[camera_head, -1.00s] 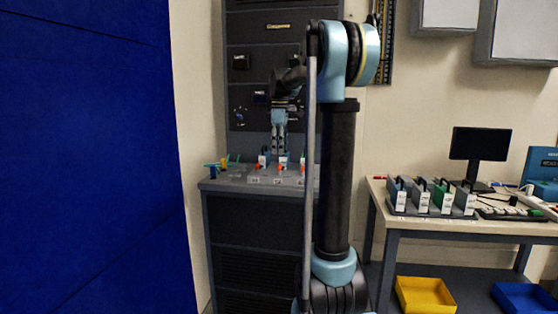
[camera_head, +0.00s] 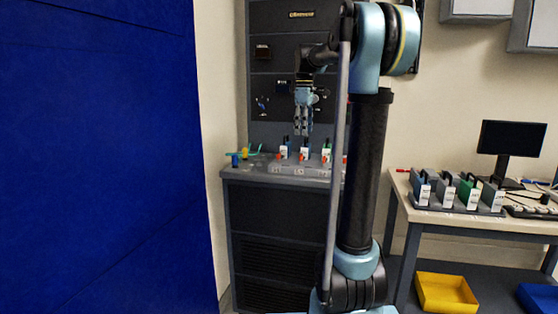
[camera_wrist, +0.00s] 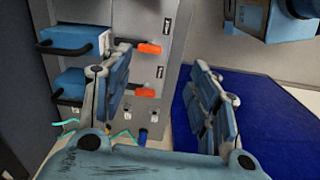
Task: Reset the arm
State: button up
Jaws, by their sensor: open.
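My gripper (camera_head: 302,122) hangs fingers-down in front of the dark cabinet, above its grey ledge, in the head view. In the wrist view my gripper (camera_wrist: 160,95) has its two blue fingers spread, with nothing between them. Below it on the ledge (camera_head: 262,165) stand several small labelled units with orange parts, such as an orange-tipped unit (camera_head: 304,154). The wrist view shows two blue boxes with black handles, the upper box (camera_wrist: 75,38) and the lower box (camera_wrist: 70,85), left of the fingers. My arm's column hides the ledge's right end.
A blue panel (camera_head: 95,150) fills the left side. The dark cabinet (camera_head: 275,50) rises behind the ledge. At right, a table (camera_head: 480,222) holds a rack of handled boxes (camera_head: 447,190) and a monitor (camera_head: 512,138). A yellow bin (camera_head: 445,292) and a blue bin (camera_head: 538,298) sit below.

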jog(key=s+d+f+m+t, duration=0.1)
jog(key=s+f+m, duration=0.2)
jog(key=s+f, duration=0.5)
jog(key=s+d+f+m, duration=0.1)
jog(key=s+f+m, duration=0.3)
jog(key=s, duration=0.7)
jog(key=s+d+f+m+t, duration=0.1)
jog(key=s+f+m, duration=0.5)
jog(key=s+f, duration=1)
notch_tip(320, 180, down, 4)
jog(key=shift+s+d+r, duration=0.15)
jog(key=shift+d+r, duration=0.05)
jog(key=shift+r, duration=0.05)
jog(key=shift+w+f, duration=0.2)
jog(key=shift+w, duration=0.25)
